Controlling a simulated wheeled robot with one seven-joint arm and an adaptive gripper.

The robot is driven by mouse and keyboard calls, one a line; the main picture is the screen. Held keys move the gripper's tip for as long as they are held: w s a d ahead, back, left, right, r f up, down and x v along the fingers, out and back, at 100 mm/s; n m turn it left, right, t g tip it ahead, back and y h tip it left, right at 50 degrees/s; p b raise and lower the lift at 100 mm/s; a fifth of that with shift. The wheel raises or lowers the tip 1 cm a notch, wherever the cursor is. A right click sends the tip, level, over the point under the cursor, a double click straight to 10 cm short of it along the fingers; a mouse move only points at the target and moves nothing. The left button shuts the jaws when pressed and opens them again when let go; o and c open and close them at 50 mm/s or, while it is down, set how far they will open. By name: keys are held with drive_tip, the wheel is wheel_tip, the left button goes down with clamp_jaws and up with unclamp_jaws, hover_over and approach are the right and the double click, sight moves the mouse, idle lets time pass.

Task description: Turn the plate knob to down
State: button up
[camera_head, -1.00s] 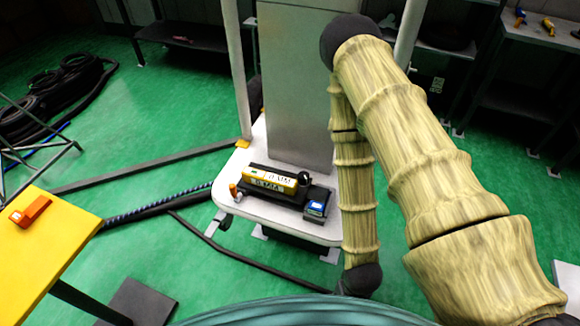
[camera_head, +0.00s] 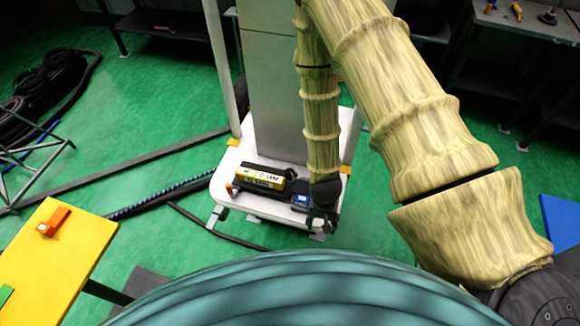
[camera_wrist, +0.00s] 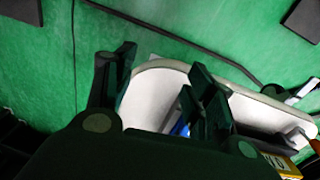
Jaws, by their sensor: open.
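A yellow and black unit with lettering (camera_head: 262,177) lies on a white stand (camera_head: 240,202). A dark round part (camera_head: 290,173) sits at its right end and an orange part (camera_head: 230,189) stands near its left end. I cannot tell for sure which part is the plate knob. A blue-faced block (camera_head: 300,201) is at the unit's right. My gripper (camera_head: 322,218) is over the stand's front right corner, right of the block. In the wrist view my gripper (camera_wrist: 160,88) has its fingers apart with nothing held; a bit of blue (camera_wrist: 181,125) shows beside the right finger.
A grey upright panel (camera_head: 272,90) and posts rise from the stand behind the unit. A yellow table (camera_head: 75,255) with an orange item is at the left. Black hoses and a blue cord lie on the green floor. A blue surface (camera_head: 562,220) is at the right.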

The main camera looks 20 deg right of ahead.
sight(290, 172)
drive_tip(key=w+r+m, duration=0.1)
drive_tip(key=w, duration=0.3)
drive_tip(key=w+a+r+m, duration=0.1)
drive_tip(key=w+m, duration=0.1)
drive_tip(key=w, duration=0.2)
drive_tip(key=w+r+m, duration=0.1)
drive_tip(key=w+r, duration=0.1)
drive_tip(key=w, duration=0.2)
drive_tip(key=shift+w+a, duration=0.2)
drive_tip(key=shift+w, duration=0.05)
drive_tip(key=w+a+r+m, duration=0.3)
drive_tip(key=w+r+m, duration=0.25)
drive_tip(key=w, duration=0.45)
drive_tip(key=shift+n, duration=0.45)
drive_tip(key=shift+s+d+f+p, duration=0.15)
drive_tip(key=shift+f+p, duration=0.85)
drive_tip(key=shift+f, duration=1.45)
drive_tip(key=shift+s+f+p, duration=0.1)
drive_tip(key=shift+f+p, duration=0.9)
drive_tip(key=shift+f, duration=1.45)
drive_tip(key=c, duration=1)
